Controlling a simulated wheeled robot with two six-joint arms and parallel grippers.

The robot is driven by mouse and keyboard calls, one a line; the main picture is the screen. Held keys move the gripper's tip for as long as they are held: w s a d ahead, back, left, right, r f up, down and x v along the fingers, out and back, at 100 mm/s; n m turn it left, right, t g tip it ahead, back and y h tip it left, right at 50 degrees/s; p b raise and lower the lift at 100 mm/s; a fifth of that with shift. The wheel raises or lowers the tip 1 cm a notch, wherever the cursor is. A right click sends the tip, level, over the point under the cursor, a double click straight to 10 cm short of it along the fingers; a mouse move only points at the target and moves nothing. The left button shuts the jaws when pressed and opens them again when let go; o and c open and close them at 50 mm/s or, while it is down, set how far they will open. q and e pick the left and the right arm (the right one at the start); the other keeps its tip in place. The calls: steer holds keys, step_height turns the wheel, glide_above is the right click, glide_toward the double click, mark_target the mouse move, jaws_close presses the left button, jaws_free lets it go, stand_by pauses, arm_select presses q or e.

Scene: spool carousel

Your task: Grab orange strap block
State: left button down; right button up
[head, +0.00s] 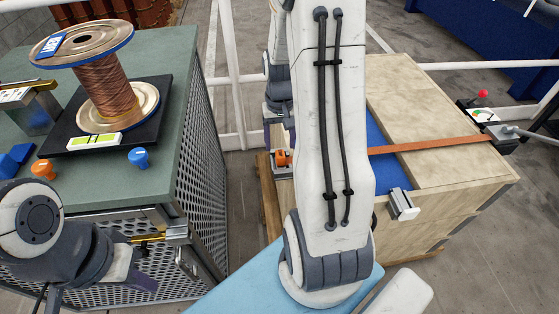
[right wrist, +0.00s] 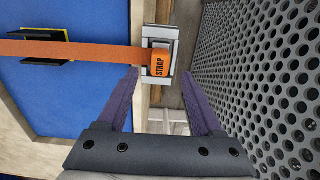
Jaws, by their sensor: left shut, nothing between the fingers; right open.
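The orange strap block (right wrist: 158,62), marked STRAP, sits in a grey metal bracket (right wrist: 165,38) on the crate's edge, at the end of an orange strap (right wrist: 70,50). In the head view the orange strap block (head: 283,158) shows left of my right arm. My right gripper (right wrist: 159,78) is open and empty. Its purple fingertips are just short of the block, one to each side in the picture. In the head view the right gripper (head: 283,122) is partly hidden, above the block. My left gripper (head: 144,282) is shut and empty by the green cabinet's front.
A wooden crate (head: 450,120) with a blue top panel carries the strap across it. The green cabinet (head: 170,60) with perforated sides holds a copper wire spool (head: 108,85). Its perforated wall (right wrist: 270,80) stands close right of my right gripper. White rails (head: 235,80) stand behind.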

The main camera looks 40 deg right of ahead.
mark_target(280, 153)
step_height(280, 153, down, 5)
steer(key=shift+s+f, duration=0.1)
steer(key=shift+f, duration=0.05)
jaws_close()
